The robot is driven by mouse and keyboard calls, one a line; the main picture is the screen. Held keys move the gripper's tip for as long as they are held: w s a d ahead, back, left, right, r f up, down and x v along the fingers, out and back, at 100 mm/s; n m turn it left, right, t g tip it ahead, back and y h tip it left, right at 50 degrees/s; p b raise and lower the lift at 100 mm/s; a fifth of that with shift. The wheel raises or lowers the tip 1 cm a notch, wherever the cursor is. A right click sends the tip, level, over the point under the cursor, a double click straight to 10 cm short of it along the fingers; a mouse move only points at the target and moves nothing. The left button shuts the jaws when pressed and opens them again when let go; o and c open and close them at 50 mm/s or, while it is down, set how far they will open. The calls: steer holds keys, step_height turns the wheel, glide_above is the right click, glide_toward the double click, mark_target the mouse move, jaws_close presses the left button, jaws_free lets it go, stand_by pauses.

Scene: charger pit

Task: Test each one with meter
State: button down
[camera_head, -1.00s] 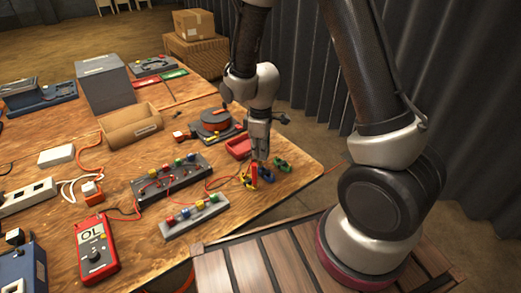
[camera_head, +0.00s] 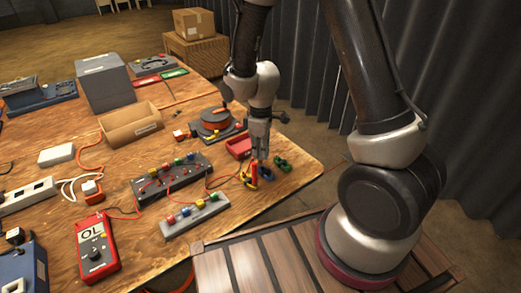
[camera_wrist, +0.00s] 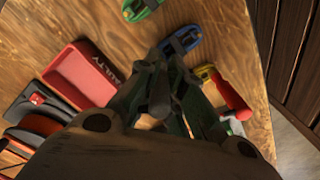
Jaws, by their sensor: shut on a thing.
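The red meter (camera_head: 97,247) lies at the front left, its display reading OL. My gripper (camera_head: 259,150) points down at the table's right corner; its fingers look closed around the near end of a small blue piece (camera_wrist: 181,42), though the contact is partly hidden. A yellow piece with a red part (camera_wrist: 230,92) lies beside the right finger. A green piece (camera_wrist: 140,8) lies beyond the blue one; it also shows in the head view (camera_head: 283,164). A red tray marked FAULTY (camera_wrist: 84,73) is left of my gripper.
A long grey block with coloured terminals (camera_head: 172,178) and a smaller one (camera_head: 194,216) stand mid-table, with red leads. A dark unit with an orange disc (camera_head: 215,122) and an open brown box (camera_head: 133,125) stand behind. The table edge is close on the right.

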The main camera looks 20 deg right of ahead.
steer(key=shift+f, duration=0.9)
stand_by(1.0)
steer(key=c, duration=1.1)
jaws_free()
steer(key=shift+c, duration=0.2)
steer(key=shift+r, duration=0.1)
steer(key=shift+r, duration=3.7)
